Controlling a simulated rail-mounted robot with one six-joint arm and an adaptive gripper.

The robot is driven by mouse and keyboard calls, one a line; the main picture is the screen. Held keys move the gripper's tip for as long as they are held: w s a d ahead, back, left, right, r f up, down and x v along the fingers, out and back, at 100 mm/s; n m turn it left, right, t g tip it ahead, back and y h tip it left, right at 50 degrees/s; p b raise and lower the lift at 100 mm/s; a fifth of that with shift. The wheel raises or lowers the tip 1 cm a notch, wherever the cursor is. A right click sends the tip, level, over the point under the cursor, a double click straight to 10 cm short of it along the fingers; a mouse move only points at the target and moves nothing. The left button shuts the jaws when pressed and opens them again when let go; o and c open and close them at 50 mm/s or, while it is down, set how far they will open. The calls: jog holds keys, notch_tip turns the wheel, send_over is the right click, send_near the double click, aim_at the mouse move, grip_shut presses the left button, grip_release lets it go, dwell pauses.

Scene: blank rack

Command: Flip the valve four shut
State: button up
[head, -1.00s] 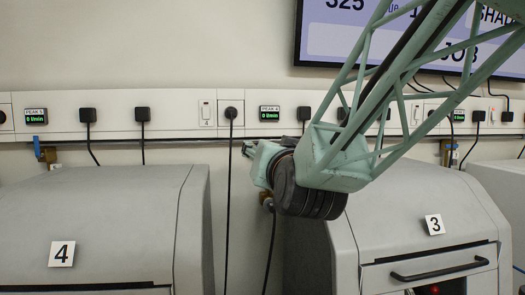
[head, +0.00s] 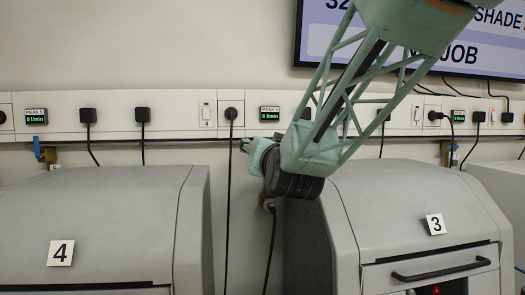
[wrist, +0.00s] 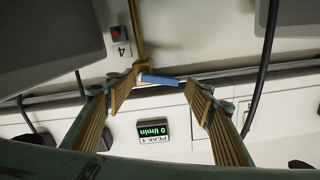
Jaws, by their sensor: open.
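Valve four has a blue lever (wrist: 160,80) on a brass body and brass pipe (wrist: 138,32), seen in the wrist view beside a small "4" label (wrist: 122,50). The lever points sideways, roughly crosswise to the pipe in that picture. My gripper (wrist: 162,84) is open, with one finger on each side of the lever. The left fingertip is close to the brass body. I cannot tell whether either finger touches it. In the head view my gripper (head: 246,146) is mostly hidden by my wrist, which also hides the lever.
The PEAK 4 display (head: 270,114) reads 0 l/min. Grey machines stand below, labelled 4 (head: 61,253) and 3 (head: 436,224). Black cables (head: 229,190) hang near my wrist. Another blue-handled valve (head: 38,149) is at far left. A wall screen (head: 470,45) is behind my arm.

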jog(key=shift+d, duration=0.1)
jog(key=c, duration=0.7)
jog(key=shift+b, duration=0.3)
jog(key=shift+a+f+n+b, duration=0.15)
jog(key=shift+n+b, duration=0.45)
jog(key=shift+n, duration=0.25)
jog(key=shift+a+f+n+b, duration=0.15)
jog(key=shift+n+b, duration=0.4)
jog(key=shift+n, duration=0.3)
